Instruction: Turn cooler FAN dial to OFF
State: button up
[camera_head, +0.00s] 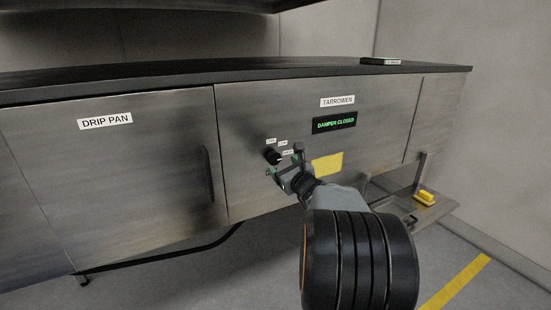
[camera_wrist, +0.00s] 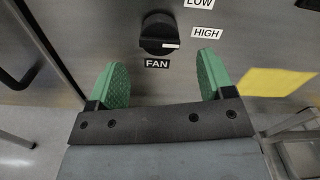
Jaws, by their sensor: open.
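The FAN dial is a black round knob (camera_wrist: 158,32) on the steel cooler front. It also shows in the head view (camera_head: 271,156). A white mark on the knob lies toward its right side, on the side of the HIGH label (camera_wrist: 206,33). The LOW label (camera_wrist: 198,3) is cut off at the top edge, and the FAN label (camera_wrist: 157,63) sits below the knob. My gripper (camera_wrist: 163,65) is open and empty, its green fingers spread below the knob and apart from it. In the head view my gripper (camera_head: 280,178) is just below and right of the dial.
A DAMPER CLOSED display (camera_head: 334,122) and a yellow label (camera_head: 327,163) are on the same panel. A dark door handle (camera_head: 208,174) stands out to the left. A low shelf with a yellow object (camera_head: 425,198) is at right. The black countertop (camera_head: 200,71) is above.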

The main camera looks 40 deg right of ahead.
aim_at(275, 160)
jog(key=shift+w+d+p, duration=0.2)
jog(key=shift+w+p, duration=0.15)
jog(key=shift+w, duration=1.1)
jog(key=shift+w+d+p, duration=0.15)
jog(key=shift+w+p, duration=0.15)
jog(key=shift+w, duration=1.15)
jog(key=c, duration=0.9)
